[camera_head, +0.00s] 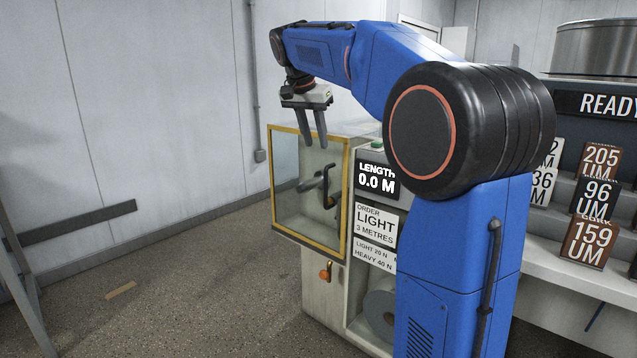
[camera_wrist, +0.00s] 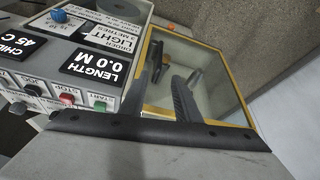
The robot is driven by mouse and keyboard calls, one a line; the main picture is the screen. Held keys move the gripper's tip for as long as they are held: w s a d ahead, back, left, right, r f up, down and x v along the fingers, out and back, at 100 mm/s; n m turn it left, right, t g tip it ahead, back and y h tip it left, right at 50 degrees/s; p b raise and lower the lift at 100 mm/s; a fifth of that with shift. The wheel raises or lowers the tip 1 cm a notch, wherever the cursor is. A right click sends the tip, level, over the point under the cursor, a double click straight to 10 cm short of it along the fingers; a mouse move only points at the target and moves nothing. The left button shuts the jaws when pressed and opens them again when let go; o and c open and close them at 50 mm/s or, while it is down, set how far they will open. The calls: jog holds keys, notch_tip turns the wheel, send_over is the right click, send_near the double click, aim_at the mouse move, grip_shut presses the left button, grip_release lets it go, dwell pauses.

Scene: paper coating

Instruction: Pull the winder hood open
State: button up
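The winder hood (camera_head: 292,208) is a clear box with a yellow frame on the front of the winder cabinet. It looks closed, and it also shows in the wrist view (camera_wrist: 222,88). A dark bent bar (camera_head: 328,178) shows at the hood's front, with a grey roller (camera_head: 312,183) beside it. I cannot tell whether the bar is on the pane or behind it. The bar also shows in the wrist view (camera_wrist: 160,62). My gripper (camera_head: 315,146) points down near the hood's top edge. Its two fingers are apart with nothing between them.
The winder's console (camera_wrist: 78,62) carries a length display (camera_head: 377,180) reading 0.0 M, an order card (camera_head: 376,226) and buttons. An orange knob (camera_head: 325,272) sits below the hood. Number cards (camera_head: 602,162) stand on the right-hand bench. The floor (camera_head: 190,300) left of the hood is mostly clear.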

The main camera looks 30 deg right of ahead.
aim_at(325, 179)
jog(key=x, duration=1.7)
jog(key=shift+s+a, duration=0.15)
grip_shut()
